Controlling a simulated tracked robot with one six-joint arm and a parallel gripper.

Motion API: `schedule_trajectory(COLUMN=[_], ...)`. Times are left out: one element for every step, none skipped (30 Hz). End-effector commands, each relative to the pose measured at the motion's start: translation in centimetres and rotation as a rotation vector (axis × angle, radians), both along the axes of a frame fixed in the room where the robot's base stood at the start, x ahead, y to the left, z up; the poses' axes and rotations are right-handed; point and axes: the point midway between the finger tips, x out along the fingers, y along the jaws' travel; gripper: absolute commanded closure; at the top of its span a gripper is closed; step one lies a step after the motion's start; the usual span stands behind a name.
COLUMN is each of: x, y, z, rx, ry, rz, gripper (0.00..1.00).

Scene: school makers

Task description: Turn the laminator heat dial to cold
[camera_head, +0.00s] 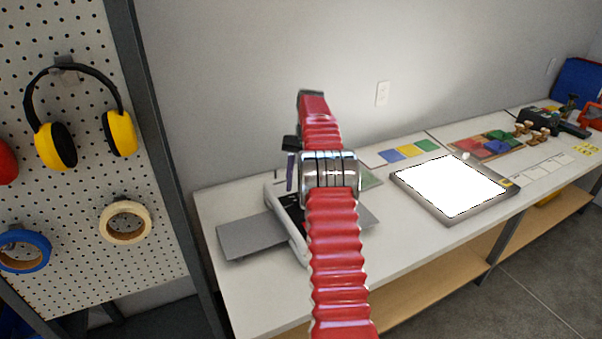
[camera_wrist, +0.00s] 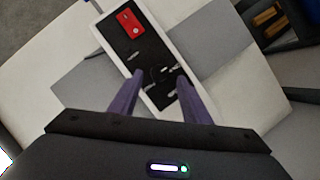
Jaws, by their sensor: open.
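The laminator (camera_head: 297,241) stands on the left part of the white bench, mostly hidden behind my arm in the head view. In the wrist view its black control panel (camera_wrist: 142,48) has a white frame and a red switch (camera_wrist: 130,19) at the far end. A dark heat dial (camera_wrist: 158,74) with small pale marks around it shows dimly between my fingertips; its setting is not readable. My gripper (camera_wrist: 160,80) is open, with its two purple fingers over the panel on either side of the dial. Contact cannot be told. The purple fingers also show in the head view (camera_head: 290,174).
Grey trays stick out from the laminator's sides, one at the left (camera_head: 250,238). A lit light pad (camera_head: 451,186) lies to the right, with coloured cards (camera_head: 408,152) behind it. A pegboard (camera_head: 90,190) with ear defenders and tape rolls stands at the left. The wall is behind.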

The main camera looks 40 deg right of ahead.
Motion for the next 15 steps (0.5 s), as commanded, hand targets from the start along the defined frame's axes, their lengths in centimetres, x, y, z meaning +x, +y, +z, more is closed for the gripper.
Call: schedule_trajectory(x=[0.1,0.2,0.2,0.3,0.3,0.4,0.4,0.5,0.5,0.6,0.6,0.7,0.7,0.7,0.7], y=[-0.2,-0.3,-0.4,-0.5,-0.5,-0.6,-0.7,-0.7,-0.8,-0.9,-0.9,-1.0,-1.0,-1.1,-1.2], z=[0.4,0.6,0.9,1.2,1.3,1.5,1.7,1.8,2.0,2.2,2.3,2.5,2.7,2.8,3.0], rx=[-0.001,-0.002,-0.001,-0.002,-0.001,-0.001,-0.001,-0.002,-0.001,-0.001,-0.001,-0.001,-0.001,-0.002,-0.002], ry=[-0.002,-0.002,-0.002,-0.002,-0.002,-0.002,-0.002,-0.002,-0.002,-0.002,-0.002,-0.002,-0.002,-0.003,-0.003], rz=[0.000,0.000,0.000,0.000,0.000,0.000,0.000,0.000,0.000,0.000,0.001,0.001,0.001,0.001,0.001], gripper=[0.57,0.57,0.57,0.57,0.57,0.57,0.57,0.57,0.57,0.57,0.57,0.57,0.57,0.57,0.57])
